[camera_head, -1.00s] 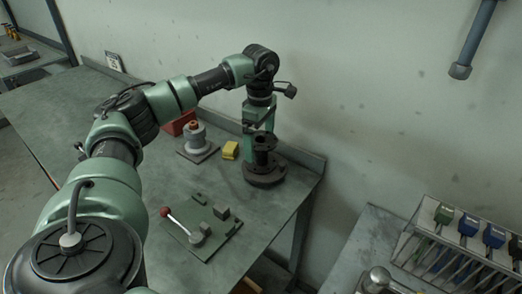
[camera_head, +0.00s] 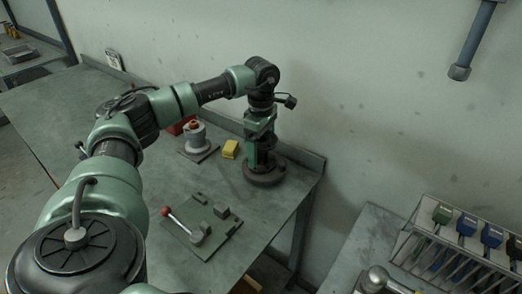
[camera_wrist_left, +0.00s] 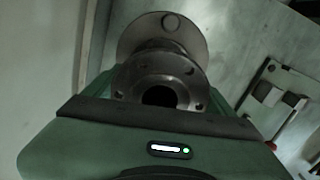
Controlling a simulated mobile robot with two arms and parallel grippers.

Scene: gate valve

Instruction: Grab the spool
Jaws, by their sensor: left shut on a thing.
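The dark flanged spool (camera_head: 268,158) stands upright on a dark round base (camera_head: 265,179) near the back right corner of the green-grey table. My left gripper (camera_head: 261,150) reaches down over it from above and is shut on it, with the jaws around its upper part. In the left wrist view the spool's top flange (camera_wrist_left: 188,72) with bolt holes and a dark bore shows just beyond the gripper body, and the wider round base (camera_wrist_left: 140,36) lies behind it. The fingertips are mostly hidden there. My right gripper is not in view.
A yellow block (camera_head: 230,149) and a grey stepped part (camera_head: 196,135) on a plate stand left of the spool. A fixture plate with a red-knobbed lever (camera_head: 188,229) lies in front. The wall is close behind. A tool rack (camera_head: 455,250) stands at right.

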